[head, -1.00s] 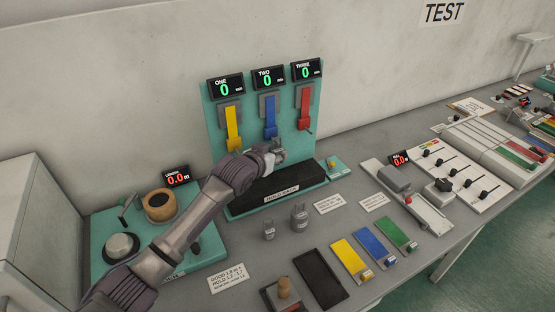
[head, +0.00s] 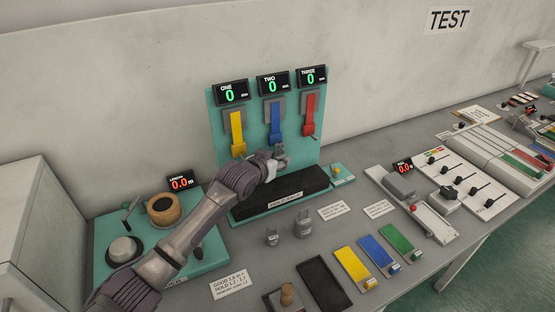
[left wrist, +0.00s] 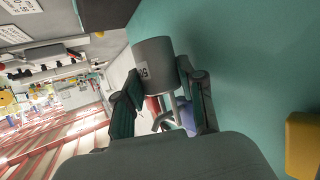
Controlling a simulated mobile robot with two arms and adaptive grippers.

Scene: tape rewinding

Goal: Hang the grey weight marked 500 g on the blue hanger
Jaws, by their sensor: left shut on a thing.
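The blue hanger (head: 274,122) hangs in the middle of the teal board, under the display marked TWO. My left gripper (head: 279,158) is just below its lower end. In the left wrist view my left gripper (left wrist: 165,100) is shut on a grey cylindrical weight (left wrist: 153,60), whose label shows only partly, seemingly starting with 50. A metal hook on the weight lies between the fingers, with a blue part (left wrist: 186,115) close behind it. I cannot tell whether hook and hanger touch. My right gripper is not in view.
A yellow hanger (head: 237,135) and a red hanger (head: 309,115) flank the blue one. A black tray (head: 285,192) lies below the board. Two grey weights, a smaller one (head: 272,237) and a larger one (head: 303,226), stand on the bench in front.

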